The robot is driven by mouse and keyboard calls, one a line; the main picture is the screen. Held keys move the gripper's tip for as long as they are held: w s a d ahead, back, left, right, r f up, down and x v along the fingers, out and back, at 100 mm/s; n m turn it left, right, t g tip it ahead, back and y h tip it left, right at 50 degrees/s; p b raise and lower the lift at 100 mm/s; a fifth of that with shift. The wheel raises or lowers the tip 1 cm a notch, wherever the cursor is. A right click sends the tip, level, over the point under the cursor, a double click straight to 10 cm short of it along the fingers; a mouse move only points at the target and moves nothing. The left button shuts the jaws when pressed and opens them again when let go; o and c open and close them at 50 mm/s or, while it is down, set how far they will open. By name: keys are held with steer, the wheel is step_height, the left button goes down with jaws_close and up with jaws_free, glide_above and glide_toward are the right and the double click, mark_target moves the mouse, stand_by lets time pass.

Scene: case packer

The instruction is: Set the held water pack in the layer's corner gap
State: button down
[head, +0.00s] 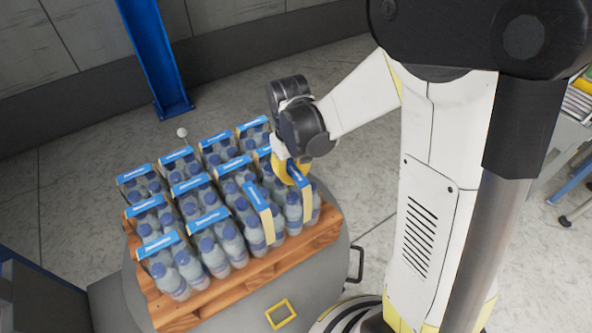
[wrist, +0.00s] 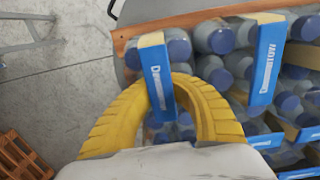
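My gripper (head: 290,172) has yellow fingers closed on the blue-and-tan carrying band of a water pack (head: 308,207), at the right corner of the layer. In the wrist view, the fingers (wrist: 168,80) close around this band (wrist: 157,82), with blue bottle caps below it. The held pack is upright, beside a neighbouring pack (head: 262,222) on its left. Its tops look about level with that pack. I cannot tell whether its base touches the pallet or whether the packs touch. The layer's other packs (head: 208,225) stand in rows on a wooden pallet (head: 285,264).
The pallet sits on a grey rounded base (head: 245,312) with a yellow square frame (head: 282,314) on its front. A blue post (head: 158,60) stands behind. The floor (head: 70,190) left of the pallet is clear. An orange crate (wrist: 18,158) shows in the wrist view.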

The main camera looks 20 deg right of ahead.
steer(key=c, duration=1.6)
jaws_free()
steer(key=r+p, duration=0.2)
steer(key=r, duration=0.9)
steer(key=shift+a+p, duration=0.2)
steer(key=shift+p, duration=0.1)
steer(key=shift+s+r, duration=0.1)
steer(key=shift+r, duration=0.55)
steer(key=s+r+t, duration=0.2)
steer(key=s, duration=0.1)
steer(key=s+r+m+t, duration=0.1)
steer(key=s+r+t, duration=0.1)
steer(key=s+t, duration=0.1)
steer(key=s+r+m+t, duration=0.1)
steer(key=s+r+t, duration=0.1)
steer(key=s, duration=0.2)
steer(key=shift+s+d+t+y, duration=0.15)
steer(key=shift+s+t+y, duration=0.15)
step_height(320, 180, down, 14)
steer(key=b, duration=1.4)
steer(key=shift+f, duration=0.15)
